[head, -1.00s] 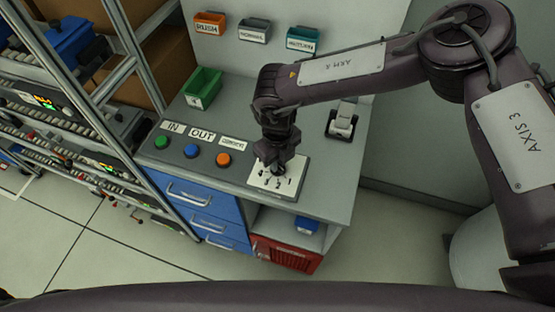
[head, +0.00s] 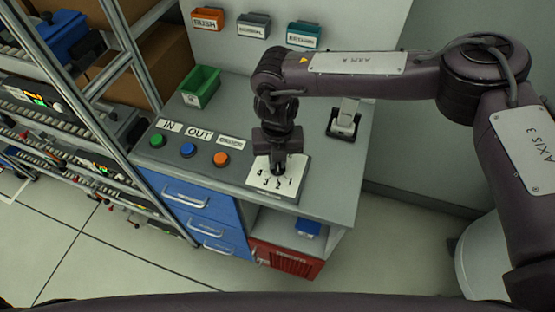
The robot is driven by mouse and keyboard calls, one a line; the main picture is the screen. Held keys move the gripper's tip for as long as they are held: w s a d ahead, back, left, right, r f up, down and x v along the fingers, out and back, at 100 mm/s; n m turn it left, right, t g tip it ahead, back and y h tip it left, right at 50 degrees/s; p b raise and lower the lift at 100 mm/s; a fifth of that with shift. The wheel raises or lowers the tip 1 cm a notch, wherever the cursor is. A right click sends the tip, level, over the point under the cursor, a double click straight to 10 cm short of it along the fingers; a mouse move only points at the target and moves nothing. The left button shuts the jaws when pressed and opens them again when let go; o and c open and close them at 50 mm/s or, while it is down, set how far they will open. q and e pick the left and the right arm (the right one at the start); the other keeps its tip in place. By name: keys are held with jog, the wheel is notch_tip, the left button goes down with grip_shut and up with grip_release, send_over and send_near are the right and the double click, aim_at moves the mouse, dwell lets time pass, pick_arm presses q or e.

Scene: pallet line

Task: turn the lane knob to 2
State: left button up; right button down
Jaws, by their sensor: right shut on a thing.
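The lane knob's white plate (head: 262,182) lies on the front right part of the grey bench top, with the numbers 4, 3, 2 and 1 along its front side. My right gripper (head: 278,172) points down over the plate and is shut on the knob at its middle. The knob is mostly hidden by the gripper, so I cannot tell which number it points at. My left gripper is not in view.
Green, blue and orange (head: 221,159) buttons sit left of the plate. A green bin (head: 201,86) stands at the bench's back left. A grey-white device (head: 344,118) stands right of my gripper. A shelf rack (head: 110,110) rises at left.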

jog(key=shift+w+r, duration=0.1)
dwell(0.3)
jog(key=c, duration=1.4)
grip_release()
jog(key=shift+c, duration=0.2)
jog(key=shift+r+b, duration=0.3)
jog(key=shift+r, duration=0.1)
notch_tip(320, 180, up, 6)
jog(key=shift+r+b, duration=0.15)
jog(key=shift+b, duration=0.85)
jog(key=shift+r, duration=0.35)
